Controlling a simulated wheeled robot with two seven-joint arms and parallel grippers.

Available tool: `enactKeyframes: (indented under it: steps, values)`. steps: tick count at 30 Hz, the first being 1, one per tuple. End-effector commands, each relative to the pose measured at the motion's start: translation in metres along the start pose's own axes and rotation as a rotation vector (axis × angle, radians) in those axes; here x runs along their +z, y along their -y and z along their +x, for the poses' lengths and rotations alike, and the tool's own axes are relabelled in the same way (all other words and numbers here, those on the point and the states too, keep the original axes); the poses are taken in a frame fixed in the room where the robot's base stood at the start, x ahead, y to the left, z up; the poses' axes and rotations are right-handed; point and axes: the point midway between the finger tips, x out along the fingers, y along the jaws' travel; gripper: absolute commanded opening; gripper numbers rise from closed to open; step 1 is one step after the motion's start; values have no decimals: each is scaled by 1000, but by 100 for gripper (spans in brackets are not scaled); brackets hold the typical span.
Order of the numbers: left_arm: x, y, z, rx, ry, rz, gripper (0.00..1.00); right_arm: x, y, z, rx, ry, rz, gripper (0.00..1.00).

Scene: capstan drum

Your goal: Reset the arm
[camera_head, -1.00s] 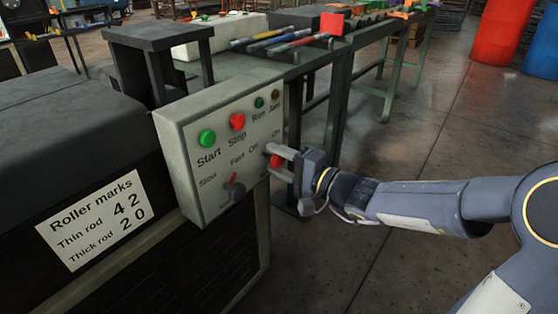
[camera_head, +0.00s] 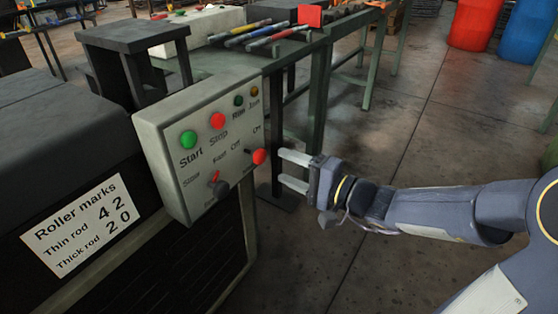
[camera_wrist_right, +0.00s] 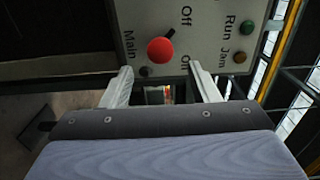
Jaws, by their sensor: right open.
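My right gripper (camera_head: 292,171) is open and empty, a little to the right of the control box (camera_head: 172,122), and apart from it. In the right wrist view its two fingers (camera_wrist_right: 160,85) point toward the box face. The red-tipped main switch (camera_head: 259,157) stands on the box between the Off and On labels; its red ball (camera_wrist_right: 160,50) shows ahead of the fingers, touched by neither. The box also bears a green Start button (camera_head: 188,140), a red Stop button (camera_head: 218,121) and a Slow/Fast selector (camera_head: 220,188). My left gripper is not in view.
A dark machine with a roller marks sign (camera_head: 83,225) stands at the left. A green workbench (camera_head: 325,40) with rods and a red block (camera_head: 309,15) is behind the box. Red (camera_head: 482,22) and blue (camera_head: 527,35) barrels stand at the far right. The floor (camera_head: 400,140) beside my arm is clear.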

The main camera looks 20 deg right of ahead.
Motion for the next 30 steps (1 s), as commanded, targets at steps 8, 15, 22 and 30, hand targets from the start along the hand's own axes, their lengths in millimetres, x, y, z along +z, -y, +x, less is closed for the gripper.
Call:
enactKeyframes:
  steps: [8,15,22,30]
  values:
    - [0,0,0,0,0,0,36,0,0,-1,0,1,0,55]
    - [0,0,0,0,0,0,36,7,2,-2,5,22,-10,55]
    - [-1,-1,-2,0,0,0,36,89,9,-32,147,286,-140,55]
    - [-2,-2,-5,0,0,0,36,154,-38,-112,550,481,-422,55]
